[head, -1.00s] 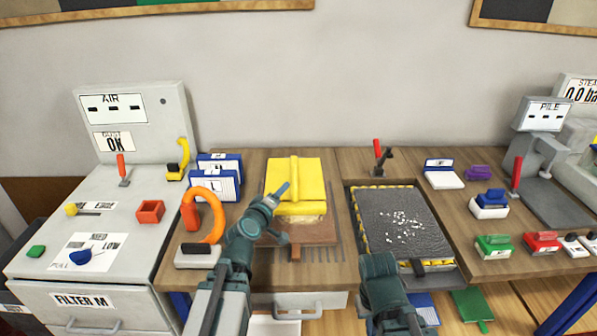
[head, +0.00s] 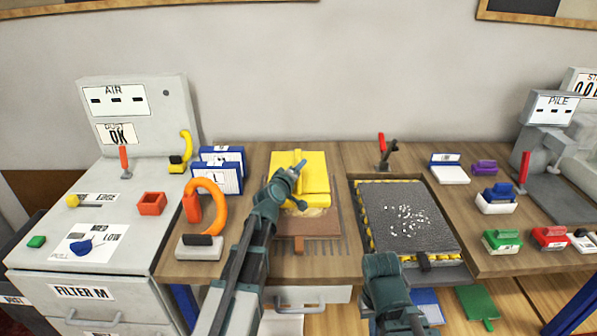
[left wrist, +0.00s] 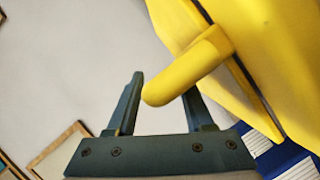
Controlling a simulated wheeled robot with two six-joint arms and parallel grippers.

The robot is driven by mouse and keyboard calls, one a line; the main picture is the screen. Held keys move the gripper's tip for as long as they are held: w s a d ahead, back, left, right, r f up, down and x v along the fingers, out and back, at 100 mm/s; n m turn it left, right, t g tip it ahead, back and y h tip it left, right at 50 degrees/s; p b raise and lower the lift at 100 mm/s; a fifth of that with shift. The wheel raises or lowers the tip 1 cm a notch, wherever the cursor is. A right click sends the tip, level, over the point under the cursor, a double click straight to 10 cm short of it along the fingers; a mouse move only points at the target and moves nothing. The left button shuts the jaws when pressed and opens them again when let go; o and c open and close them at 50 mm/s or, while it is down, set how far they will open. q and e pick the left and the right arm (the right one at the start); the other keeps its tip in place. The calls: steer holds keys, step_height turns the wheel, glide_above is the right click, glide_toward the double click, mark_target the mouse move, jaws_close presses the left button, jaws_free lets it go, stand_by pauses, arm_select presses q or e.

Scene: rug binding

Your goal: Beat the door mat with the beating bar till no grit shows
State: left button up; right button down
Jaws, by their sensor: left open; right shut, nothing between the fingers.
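The dark door mat (head: 388,235) lies in a frame with yellow-and-black edging, right of centre. White grit (head: 407,218) is scattered over its middle. A yellow block with a raised rounded bar (head: 313,168) sits on a brown board left of the mat; I cannot tell whether it is the beating bar. My left gripper (head: 301,185) is open over this block. In the left wrist view the yellow bar's rounded end (left wrist: 185,75) shows between the spread fingers; contact is unclear. My right gripper (head: 381,264) is shut and empty at the mat's near edge, its fingertips hard to make out.
An orange loop-handled tool (head: 207,210) and blue-and-white boxes (head: 218,176) stand to the left. A red-handled lever (head: 386,150) is behind the mat. Several coloured blocks lie right of it, including a green one (head: 501,241). A grey AIR cabinet (head: 135,125) fills the far left.

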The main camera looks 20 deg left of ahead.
arm_select(q)
steer(key=shift+w+f, duration=0.1)
steer(key=shift+w, duration=0.3)
jaws_close()
stand_by(1.3)
